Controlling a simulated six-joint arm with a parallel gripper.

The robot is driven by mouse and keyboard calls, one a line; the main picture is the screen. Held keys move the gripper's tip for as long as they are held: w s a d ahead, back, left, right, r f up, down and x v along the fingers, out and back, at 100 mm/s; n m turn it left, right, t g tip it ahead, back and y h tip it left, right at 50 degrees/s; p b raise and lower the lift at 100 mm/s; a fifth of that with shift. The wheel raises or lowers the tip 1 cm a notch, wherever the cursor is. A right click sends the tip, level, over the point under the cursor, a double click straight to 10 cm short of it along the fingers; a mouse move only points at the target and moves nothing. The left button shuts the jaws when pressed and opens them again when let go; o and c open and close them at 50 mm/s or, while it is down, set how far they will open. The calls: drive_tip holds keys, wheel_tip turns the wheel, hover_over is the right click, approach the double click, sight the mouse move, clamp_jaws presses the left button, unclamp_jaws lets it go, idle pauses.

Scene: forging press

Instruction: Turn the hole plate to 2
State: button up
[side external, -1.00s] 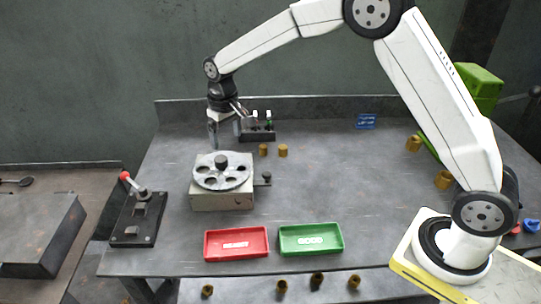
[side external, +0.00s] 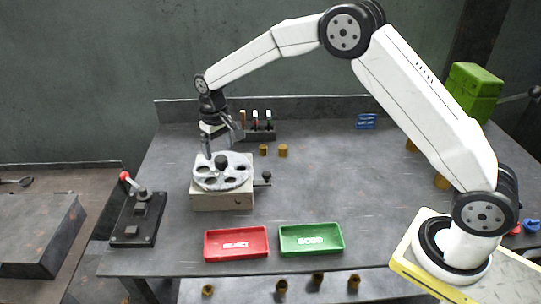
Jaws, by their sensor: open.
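The hole plate (side external: 222,184) is a round grey disc with several holes and a dark central knob (side external: 221,161). It lies flat on top of a beige box (side external: 222,202) on the table, left of the middle. My gripper (side external: 220,147) is open, with its two fingers apart just above the back of the plate, near the knob. One finger is at the back left of the knob and the other is further right. I cannot tell whether a finger touches the plate or knob. Number marks on the plate are too small to read.
A small dark knob (side external: 264,178) sticks out at the box's right. A red REJECT tray (side external: 236,257) and a green GOOD tray (side external: 311,252) lie in front. A red-handled lever device (side external: 139,215) stands left. Two brass pieces and a tool rack (side external: 261,137) are behind. The table's right middle is clear.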

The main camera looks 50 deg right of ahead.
sight(220, 158)
drive_tip(key=shift+f, duration=2.05)
clamp_jaws()
